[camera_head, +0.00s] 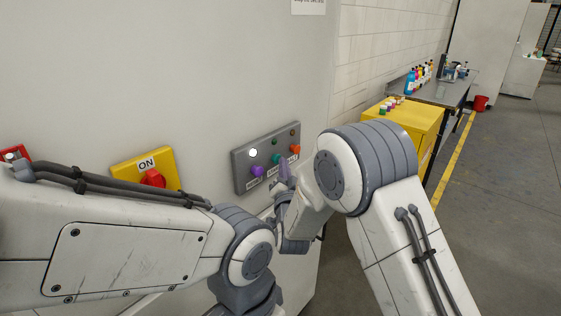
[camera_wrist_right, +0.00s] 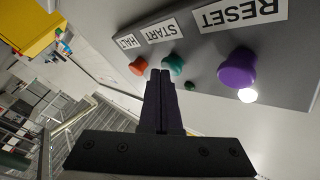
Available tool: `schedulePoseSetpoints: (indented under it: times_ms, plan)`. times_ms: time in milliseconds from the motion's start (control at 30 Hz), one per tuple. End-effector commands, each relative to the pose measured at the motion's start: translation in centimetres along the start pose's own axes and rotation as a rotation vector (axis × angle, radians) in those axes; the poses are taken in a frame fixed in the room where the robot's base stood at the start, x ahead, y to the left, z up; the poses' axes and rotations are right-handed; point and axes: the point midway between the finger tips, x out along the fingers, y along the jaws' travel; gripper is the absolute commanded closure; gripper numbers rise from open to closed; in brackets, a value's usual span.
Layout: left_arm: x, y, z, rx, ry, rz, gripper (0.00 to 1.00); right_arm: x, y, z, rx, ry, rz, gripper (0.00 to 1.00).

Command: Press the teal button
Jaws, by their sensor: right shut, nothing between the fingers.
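The teal button (camera_head: 276,158) is the middle one of three on a grey control panel (camera_head: 240,178) mounted on the wall. In the right wrist view, the teal button (camera_wrist_right: 173,64) sits by the START label, between the orange and purple buttons. My right gripper (camera_head: 284,168) is in front of the panel, close to the teal button. In the right wrist view its fingers (camera_wrist_right: 160,78) are together and empty, their tips just below and left of the teal button; I cannot tell if they touch it. My left arm crosses the lower left, its gripper not visible.
The purple button (camera_wrist_right: 238,68) by RESET and the orange button (camera_wrist_right: 138,65) by HALT are close neighbours. A white light (camera_head: 253,153) glows on the panel. A yellow ON switch box (camera_head: 122,177) is left. A yellow cabinet (camera_head: 415,122) stands right, beyond my right arm.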

Motion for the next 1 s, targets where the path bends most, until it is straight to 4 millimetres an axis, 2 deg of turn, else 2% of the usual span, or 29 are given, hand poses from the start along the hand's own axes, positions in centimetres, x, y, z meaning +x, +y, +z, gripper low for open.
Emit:
schedulePoseSetpoints:
  times_ms: [667,1000]
  plan:
    - [0.19,-0.01,0.01,0.000,0.000,0.000,1.00,0.32,-0.30,0.31,0.000,-0.001,-0.001,1.00]
    - [0.84,-0.06,0.04,0.000,0.000,0.000,1.00,-0.65,0.45,-0.31,0.000,-0.002,-0.002,1.00]
